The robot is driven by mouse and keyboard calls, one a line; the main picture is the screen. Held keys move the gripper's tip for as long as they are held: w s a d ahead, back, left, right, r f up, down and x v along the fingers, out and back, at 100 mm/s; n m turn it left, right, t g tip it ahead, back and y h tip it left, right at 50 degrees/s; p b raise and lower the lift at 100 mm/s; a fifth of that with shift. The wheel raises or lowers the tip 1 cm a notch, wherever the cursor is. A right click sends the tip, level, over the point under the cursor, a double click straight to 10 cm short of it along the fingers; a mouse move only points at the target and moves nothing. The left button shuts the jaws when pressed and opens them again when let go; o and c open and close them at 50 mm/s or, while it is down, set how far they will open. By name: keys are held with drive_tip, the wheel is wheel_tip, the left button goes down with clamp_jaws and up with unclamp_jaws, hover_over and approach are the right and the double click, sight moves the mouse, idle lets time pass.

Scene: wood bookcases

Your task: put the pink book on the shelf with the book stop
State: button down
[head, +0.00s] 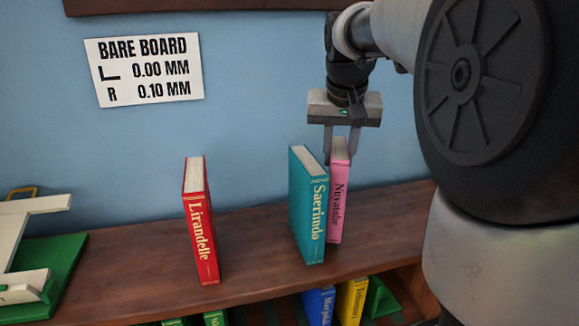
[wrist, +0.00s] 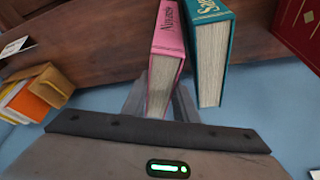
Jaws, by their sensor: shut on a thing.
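The pink book (head: 338,190) stands upright on the top board, right beside the teal book (head: 308,205), which partly hides it. My gripper (head: 341,145) comes down from above and is shut on the upper part of the pink book. In the wrist view the pink book (wrist: 164,70) sits between the fingers (wrist: 160,100), with the teal book (wrist: 211,55) close beside it. Whether the pink book touches the board is hidden. A green wedge (head: 380,300), perhaps a book stop, shows beside the yellow book on the lower shelf.
A red book (head: 201,225) stands alone on the top board (head: 130,262), with bare board around it. Blue (head: 319,306) and yellow (head: 352,300) books stand on the lower shelf. A green-and-white object (head: 45,280) is at far left. A "BARE BOARD" sign (head: 145,70) hangs behind.

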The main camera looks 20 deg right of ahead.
drive_tip(key=shift+f, duration=1.7)
drive_tip(key=shift+f, duration=0.2)
drive_tip(key=c, duration=1.7)
unclamp_jaws()
drive_tip(key=shift+r, duration=0.1)
